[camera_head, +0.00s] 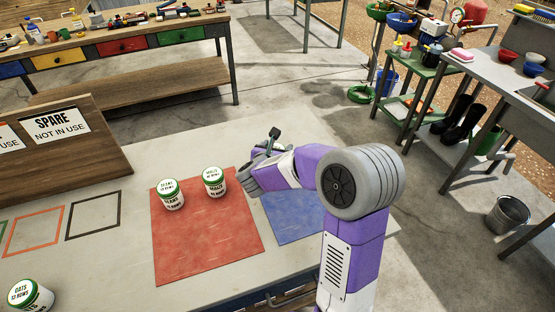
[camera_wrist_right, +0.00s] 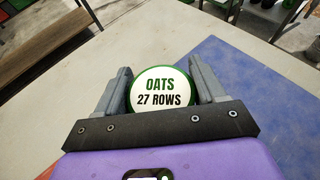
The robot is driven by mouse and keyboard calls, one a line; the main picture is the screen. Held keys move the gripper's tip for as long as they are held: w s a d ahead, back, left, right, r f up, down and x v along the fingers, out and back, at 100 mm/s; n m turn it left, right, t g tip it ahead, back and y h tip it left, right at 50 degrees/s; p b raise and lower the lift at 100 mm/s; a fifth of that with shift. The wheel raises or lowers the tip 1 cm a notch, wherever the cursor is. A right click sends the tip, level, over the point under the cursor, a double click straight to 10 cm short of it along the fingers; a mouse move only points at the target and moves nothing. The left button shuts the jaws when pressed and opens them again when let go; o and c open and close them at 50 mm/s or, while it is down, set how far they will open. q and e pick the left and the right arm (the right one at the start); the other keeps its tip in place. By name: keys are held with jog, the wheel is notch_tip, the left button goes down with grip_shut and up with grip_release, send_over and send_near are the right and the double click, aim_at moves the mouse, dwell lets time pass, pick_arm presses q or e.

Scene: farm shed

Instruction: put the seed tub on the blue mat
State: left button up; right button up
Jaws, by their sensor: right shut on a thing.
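My right gripper (camera_wrist_right: 165,88) is shut on a white seed tub (camera_wrist_right: 163,92) with a green-rimmed lid reading "OATS 27 ROWS". The blue mat (camera_wrist_right: 245,85) spreads behind and right of the tub in the wrist view; the tub's base is hidden, so I cannot tell whether it touches anything. In the head view my right gripper (camera_head: 257,173) is between the red mat (camera_head: 205,248) and the blue mat (camera_head: 292,222), and the arm hides part of the blue mat. Two white tubs, one (camera_head: 170,195) left and one (camera_head: 215,182) right, stand on the red mat. My left gripper is out of view.
Another oats tub, reading "13 ROWS" (camera_head: 30,297), stands at the table's front left. Outlined squares (camera_head: 93,215) mark the table, with a wooden "SPARE" board (camera_head: 75,150) behind. A workbench (camera_head: 130,47) is at the back, and a green bench (camera_head: 415,85) at right.

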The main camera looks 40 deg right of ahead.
notch_tip(320, 180, down, 3)
jog(key=shift+f+b, duration=0.15)
jog(key=shift+b, duration=0.25)
jog(key=o, duration=1.1)
jog(key=shift+o, duration=0.2)
